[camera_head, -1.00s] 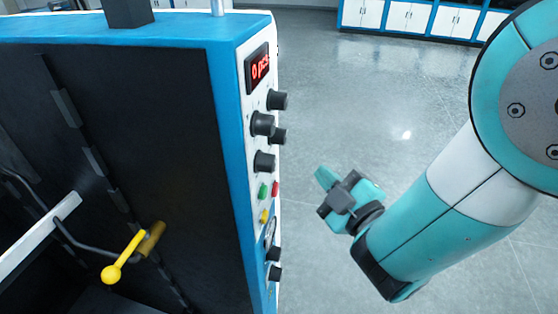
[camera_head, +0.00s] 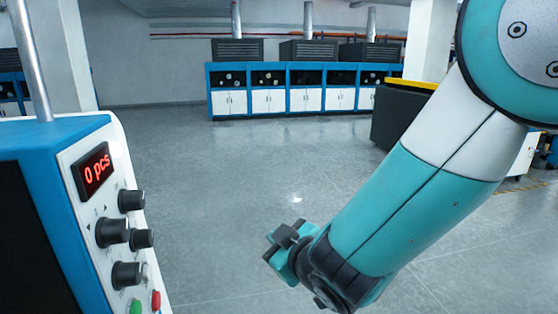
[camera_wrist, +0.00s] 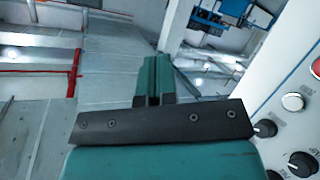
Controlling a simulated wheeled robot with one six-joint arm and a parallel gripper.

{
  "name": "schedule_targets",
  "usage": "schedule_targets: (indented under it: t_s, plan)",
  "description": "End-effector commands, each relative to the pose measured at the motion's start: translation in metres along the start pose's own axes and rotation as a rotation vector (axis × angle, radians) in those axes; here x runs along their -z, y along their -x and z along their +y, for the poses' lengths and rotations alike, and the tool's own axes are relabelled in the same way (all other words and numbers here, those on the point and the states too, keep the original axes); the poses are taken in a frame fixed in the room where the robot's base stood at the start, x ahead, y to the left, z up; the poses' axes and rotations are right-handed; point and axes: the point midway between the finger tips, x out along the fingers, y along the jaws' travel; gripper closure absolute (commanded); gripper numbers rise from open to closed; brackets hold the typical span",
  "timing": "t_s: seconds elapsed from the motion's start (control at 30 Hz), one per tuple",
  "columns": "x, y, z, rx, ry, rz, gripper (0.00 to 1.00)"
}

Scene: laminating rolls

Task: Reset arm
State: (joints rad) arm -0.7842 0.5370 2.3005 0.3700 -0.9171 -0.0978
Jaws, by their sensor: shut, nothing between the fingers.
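My arm reaches down from the right in the head view. My gripper (camera_head: 283,240) hangs over open floor, to the right of the machine panel and apart from it. In the wrist view my gripper (camera_wrist: 153,75) shows its two teal fingers pressed together, with nothing between them. The laminating machine (camera_head: 85,215) stands at the left of the head view. Its display reads "0 pcs", with black knobs and green and red buttons below. Part of its white panel (camera_wrist: 285,80) also shows at the right of the wrist view.
Blue and white cabinets (camera_head: 290,101) with dark hoods and pipes stand along the far wall. A dark box with a yellow top (camera_head: 398,115) stands behind my arm at the right. The grey floor (camera_head: 225,175) between machine and cabinets is clear.

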Motion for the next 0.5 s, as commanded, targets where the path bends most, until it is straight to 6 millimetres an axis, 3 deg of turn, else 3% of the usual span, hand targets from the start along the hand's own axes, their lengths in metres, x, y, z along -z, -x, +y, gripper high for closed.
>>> schedule_targets:
  t_s: [0.03, 0.1, 0.2, 0.5]
  plan:
    - [-0.018, 0.009, 0.015, -0.006, -0.088, -0.092, 1.0]
    - [-0.037, 0.028, 0.025, 0.019, -0.208, -0.232, 1.0]
    - [-0.059, 0.064, 0.029, 0.088, -0.358, -0.414, 1.0]
    - [-0.088, 0.205, -0.009, 0.406, -0.569, -0.824, 1.0]
